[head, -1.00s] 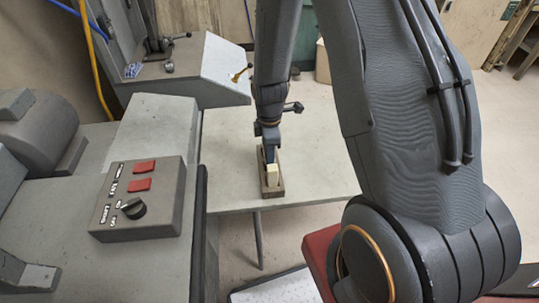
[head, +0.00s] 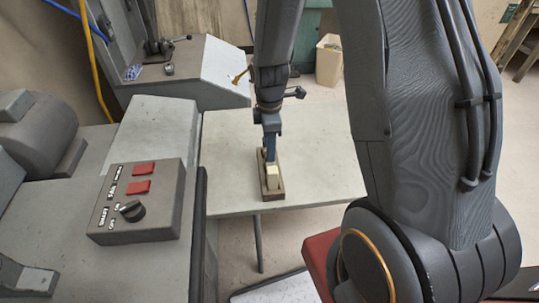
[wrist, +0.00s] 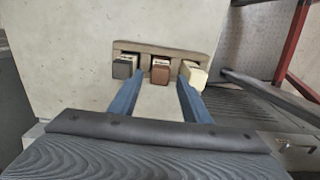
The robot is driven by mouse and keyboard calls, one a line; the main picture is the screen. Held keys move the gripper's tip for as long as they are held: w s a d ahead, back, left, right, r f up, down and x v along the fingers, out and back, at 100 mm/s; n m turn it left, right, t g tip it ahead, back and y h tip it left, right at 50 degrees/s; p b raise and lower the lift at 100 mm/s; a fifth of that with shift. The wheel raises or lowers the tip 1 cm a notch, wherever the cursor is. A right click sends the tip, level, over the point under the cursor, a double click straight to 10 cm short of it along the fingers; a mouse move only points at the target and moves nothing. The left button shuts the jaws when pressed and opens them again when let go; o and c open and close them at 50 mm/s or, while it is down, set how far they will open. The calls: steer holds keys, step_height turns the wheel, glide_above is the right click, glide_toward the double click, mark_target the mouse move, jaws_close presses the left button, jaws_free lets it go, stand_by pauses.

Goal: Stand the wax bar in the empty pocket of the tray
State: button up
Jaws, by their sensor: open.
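A narrow wooden tray (head: 279,192) lies on the pale table, and it shows crosswise in the wrist view (wrist: 180,49). Three bars stand in it in the wrist view: a dark grey one (wrist: 123,70) at left, a red-brown one (wrist: 160,73) in the middle and a cream one, likely the wax bar (wrist: 197,76), at right. The cream bar shows at the tray's near end in the head view (head: 272,178). My gripper (wrist: 159,82) is open, its blue fingers spread, the right one overlapping the cream bar's edge in view. I cannot make out an empty pocket.
A control box (head: 140,205) with red switches and a dark knob stands on the machine at left. The table (head: 325,165) is bare around the tray. A cream bin (head: 328,60) stands on the floor behind.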

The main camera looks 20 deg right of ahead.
step_height(320, 180, up, 7)
steer(key=s+r+m, duration=0.3)
steer(key=s+m, duration=0.4)
steer(key=m, duration=0.1)
steer(key=s+r+m, duration=0.4)
steer(key=s+m, duration=0.3)
steer(key=s, duration=0.1)
steer(key=shift+m, duration=0.4)
steer(key=shift+a, duration=0.1)
